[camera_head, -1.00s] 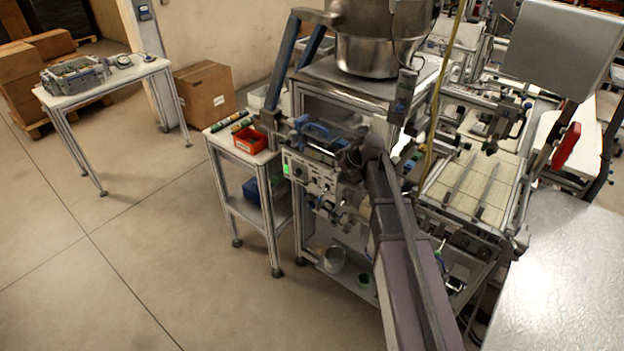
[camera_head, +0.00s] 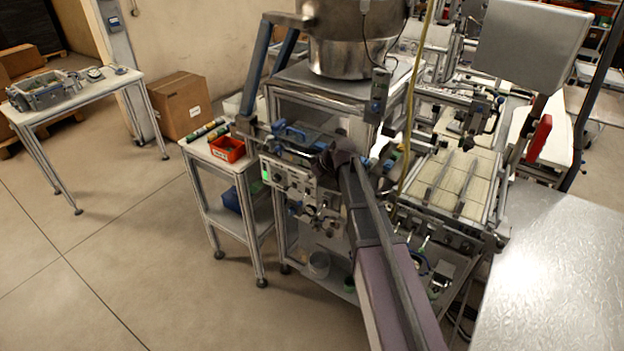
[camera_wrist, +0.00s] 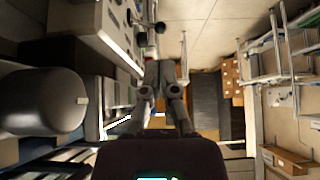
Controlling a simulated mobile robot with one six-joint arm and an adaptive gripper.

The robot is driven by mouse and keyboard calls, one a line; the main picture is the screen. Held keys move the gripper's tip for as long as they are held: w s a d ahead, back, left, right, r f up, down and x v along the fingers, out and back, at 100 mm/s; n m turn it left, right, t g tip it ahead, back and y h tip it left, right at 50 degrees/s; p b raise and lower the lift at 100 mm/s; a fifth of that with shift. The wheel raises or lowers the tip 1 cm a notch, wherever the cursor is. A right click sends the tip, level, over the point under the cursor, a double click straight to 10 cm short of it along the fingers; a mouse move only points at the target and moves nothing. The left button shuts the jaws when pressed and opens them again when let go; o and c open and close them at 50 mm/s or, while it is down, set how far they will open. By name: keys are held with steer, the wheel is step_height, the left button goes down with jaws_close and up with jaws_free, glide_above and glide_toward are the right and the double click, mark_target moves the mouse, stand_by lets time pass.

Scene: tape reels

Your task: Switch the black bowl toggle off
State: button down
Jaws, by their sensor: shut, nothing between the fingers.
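The control panel (camera_head: 290,178) is a pale box with a green lit display on the front of the machine, below the steel feeder bowl (camera_head: 352,42). Small dark knobs and toggles sit on its face, too small to tell which is the black bowl toggle. In the wrist view, dark round-ended controls (camera_wrist: 159,27) stand out from a pale face at the top, just beyond my fingertips and apart from them. My gripper (camera_wrist: 160,66) is shut and empty. In the head view my arm reaches to the panel's right side, and my gripper cannot be made out clearly there.
A side table (camera_head: 222,160) with a red bin (camera_head: 228,149) stands left of the machine. A blue-handled bar assembly (camera_head: 298,136) juts out above the panel. A large metal tabletop (camera_head: 550,270) lies at the right. The floor at front left is clear.

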steer(key=b, duration=0.5)
glide_toward(291, 186)
steer(key=s+a+f, duration=0.2)
steer(key=shift+f, duration=0.3)
steer(key=shift+w+a+f+b, duration=0.5)
steer(key=shift+a+f+b, duration=0.05)
steer(key=shift+a, duration=0.15)
steer(key=shift+w+a+f+b, duration=0.45)
steer(key=shift+a+f+b, duration=0.1)
steer(key=shift+a, duration=0.15)
steer(key=shift+d+f, duration=0.1)
steer(key=shift+d, duration=0.15)
